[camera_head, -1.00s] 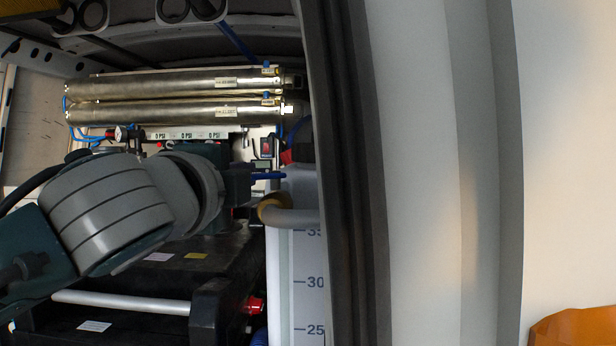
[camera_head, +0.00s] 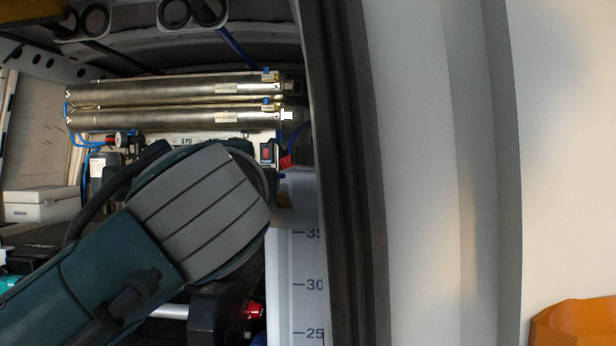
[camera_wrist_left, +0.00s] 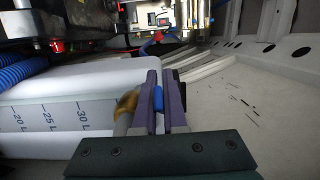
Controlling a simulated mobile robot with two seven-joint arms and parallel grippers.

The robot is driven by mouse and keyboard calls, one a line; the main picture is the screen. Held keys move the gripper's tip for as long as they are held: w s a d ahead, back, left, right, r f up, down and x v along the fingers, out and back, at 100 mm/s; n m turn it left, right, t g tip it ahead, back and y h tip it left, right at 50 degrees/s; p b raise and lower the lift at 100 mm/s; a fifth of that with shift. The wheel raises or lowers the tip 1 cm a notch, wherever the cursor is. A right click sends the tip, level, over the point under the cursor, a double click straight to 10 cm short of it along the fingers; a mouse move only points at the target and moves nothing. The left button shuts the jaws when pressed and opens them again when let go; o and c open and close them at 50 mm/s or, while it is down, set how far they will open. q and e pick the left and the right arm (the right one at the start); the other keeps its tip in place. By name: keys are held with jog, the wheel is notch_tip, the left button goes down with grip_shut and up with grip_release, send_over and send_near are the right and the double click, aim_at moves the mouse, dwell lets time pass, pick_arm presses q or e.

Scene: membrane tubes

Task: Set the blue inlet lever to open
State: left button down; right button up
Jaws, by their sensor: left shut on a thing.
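The blue inlet lever (camera_wrist_left: 159,96) shows in the left wrist view as a small blue piece between the fingers of my left gripper (camera_wrist_left: 161,85). The gripper is shut on it. A brass-coloured fitting on a grey pipe (camera_wrist_left: 127,106) is just left of the fingers, by the white tank (camera_wrist_left: 95,75). In the head view my left arm hides the gripper, the lever and the fitting; how far the lever is turned cannot be told. My right gripper is in neither view.
Two metal membrane tubes (camera_head: 150,91) lie across the back. The tank with its litre scale (camera_head: 294,300) stands beside the dark door edge (camera_head: 352,170). A red switch (camera_head: 267,154) is above it. Blue corrugated hose (camera_wrist_left: 22,70) runs left in the wrist view.

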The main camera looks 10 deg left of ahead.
pick_arm(q)
jog(key=c, duration=1)
grip_release()
jog(key=b+v, duration=0.2)
jog(key=v, duration=0.5)
jog(key=shift+s+d, duration=0.1)
jog(key=shift+s, duration=0.15)
